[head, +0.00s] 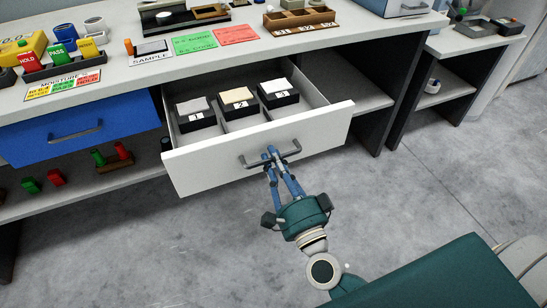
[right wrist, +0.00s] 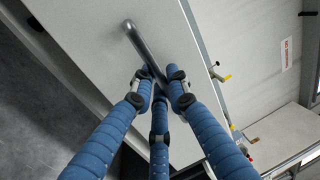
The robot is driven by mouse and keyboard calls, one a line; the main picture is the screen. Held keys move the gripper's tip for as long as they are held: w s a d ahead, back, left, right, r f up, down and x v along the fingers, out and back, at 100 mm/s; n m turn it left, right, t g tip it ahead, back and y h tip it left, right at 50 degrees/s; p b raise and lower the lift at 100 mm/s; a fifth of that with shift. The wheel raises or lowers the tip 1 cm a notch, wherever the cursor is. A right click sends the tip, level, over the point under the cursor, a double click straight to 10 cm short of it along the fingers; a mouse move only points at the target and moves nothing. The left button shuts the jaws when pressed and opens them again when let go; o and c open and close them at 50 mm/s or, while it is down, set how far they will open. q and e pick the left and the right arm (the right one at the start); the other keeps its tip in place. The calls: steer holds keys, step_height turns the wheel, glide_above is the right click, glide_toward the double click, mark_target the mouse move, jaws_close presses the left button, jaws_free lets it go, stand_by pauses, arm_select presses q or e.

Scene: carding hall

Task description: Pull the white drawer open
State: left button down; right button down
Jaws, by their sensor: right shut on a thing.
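The white drawer (head: 190,170) is pulled out from under the bench in the head view. Inside it stand several black boxes numbered 1, 2 and 3, with pale tops. A grey bar handle (head: 255,161) is on its front. My right gripper (head: 271,158) is shut on the handle, its blue fingers around the bar. In the right wrist view the fingers (right wrist: 159,88) close around the handle (right wrist: 134,35), against the pale drawer front (right wrist: 85,40). My left gripper is not in view.
A blue drawer (head: 75,131) to the left is shut. The bench top (head: 130,85) above carries a black tray, coloured cards and a wooden box (head: 300,20). A lower shelf (head: 100,180) holds red and green pieces. Grey floor (head: 420,190) lies clear in front.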

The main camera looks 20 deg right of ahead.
steer(key=shift+r, duration=0.1)
steer(key=c, duration=1.8)
jaws_free()
steer(key=shift+s, duration=0.25)
steer(key=s+f, duration=0.2)
steer(key=s, duration=0.9)
steer(key=shift+s+d+f, duration=0.15)
steer(key=shift+d+f, duration=0.05)
